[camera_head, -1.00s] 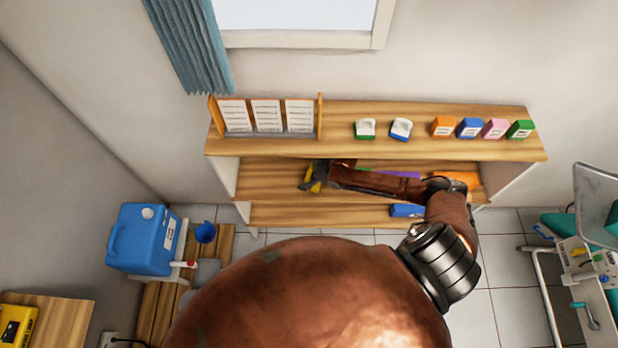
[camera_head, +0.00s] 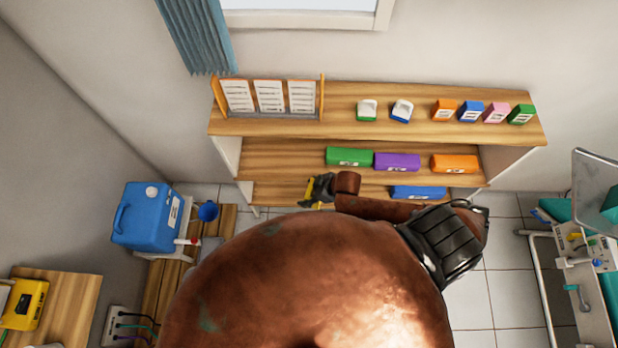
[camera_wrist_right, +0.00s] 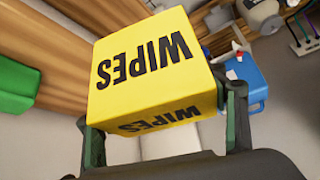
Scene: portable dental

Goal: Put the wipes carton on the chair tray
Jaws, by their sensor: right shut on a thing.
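The yellow wipes carton (camera_wrist_right: 155,65) fills the middle of the right wrist view, its WIPES lettering upside down. My right gripper (camera_wrist_right: 165,130) is shut on it, with a finger on each side. In the head view the carton (camera_head: 310,191) shows as a small yellow sliver beside my right gripper (camera_head: 318,190), in front of the shelf's lower boards. The chair tray (camera_head: 580,262) seems to be the pale surface with small instruments at the right edge of the head view. My left gripper is not in view.
The wooden shelf (camera_head: 290,160) holds green (camera_head: 348,157), purple (camera_head: 397,161), orange (camera_head: 455,163) and blue (camera_head: 418,192) boxes. A blue water container (camera_head: 146,222) stands at left. A screen-like panel (camera_head: 598,190) rises by the chair. Tiled floor (camera_head: 508,285) lies clear between shelf and chair.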

